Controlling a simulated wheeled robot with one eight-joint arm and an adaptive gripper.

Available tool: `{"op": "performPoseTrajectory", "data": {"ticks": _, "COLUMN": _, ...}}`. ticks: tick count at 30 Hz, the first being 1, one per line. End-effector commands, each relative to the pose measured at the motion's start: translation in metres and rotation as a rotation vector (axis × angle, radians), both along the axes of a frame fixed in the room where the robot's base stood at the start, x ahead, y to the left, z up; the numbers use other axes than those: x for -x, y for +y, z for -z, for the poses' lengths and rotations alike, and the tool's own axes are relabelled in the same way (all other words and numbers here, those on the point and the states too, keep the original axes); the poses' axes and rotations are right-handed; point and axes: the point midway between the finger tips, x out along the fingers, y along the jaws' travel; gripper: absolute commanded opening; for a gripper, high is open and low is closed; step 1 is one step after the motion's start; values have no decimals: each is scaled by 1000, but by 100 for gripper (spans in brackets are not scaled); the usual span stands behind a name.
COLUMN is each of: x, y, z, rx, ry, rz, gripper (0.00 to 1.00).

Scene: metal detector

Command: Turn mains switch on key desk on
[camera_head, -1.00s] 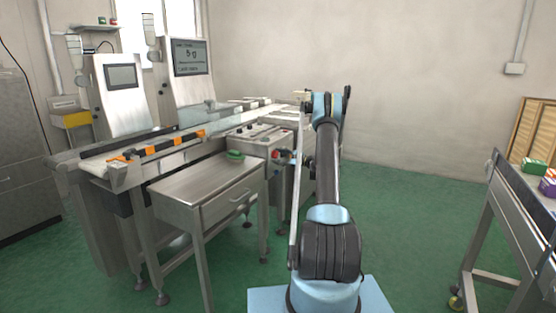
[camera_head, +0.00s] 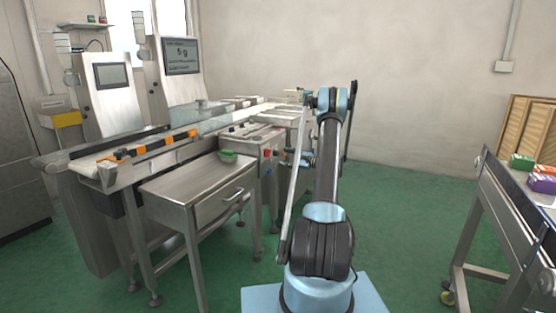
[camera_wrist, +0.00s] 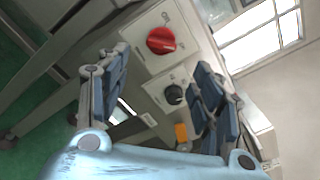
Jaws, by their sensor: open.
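The key desk (camera_head: 250,142) is the metal box with controls at the right end of the conveyor line in the head view. Its side panel (camera_wrist: 148,32) fills the middle of the wrist view. A red rotary switch (camera_wrist: 161,40) on a white plate lies just beyond my fingertips. A black knob (camera_wrist: 174,94) sits on a second plate, between the fingers as seen. Which one is the mains switch cannot be read from the labels. My gripper (camera_wrist: 163,66) is open and empty, facing the panel. In the head view it is largely hidden by my arm.
An orange part (camera_wrist: 181,132) is near the right finger. A table with coloured boxes (camera_head: 541,183) stands at right. Green floor between is clear.

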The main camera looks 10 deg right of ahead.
Motion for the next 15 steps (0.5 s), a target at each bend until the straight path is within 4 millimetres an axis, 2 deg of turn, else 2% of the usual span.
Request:
{"op": "performPoseTrajectory", "data": {"ticks": 6, "x": 12, "y": -17, "z": 0, "rx": 0, "ry": 0, "rz": 0, "gripper": 60}}
{"op": "performPoseTrajectory", "data": {"ticks": 15, "x": 14, "y": -19, "z": 0, "rx": 0, "ry": 0, "rz": 0, "gripper": 60}}
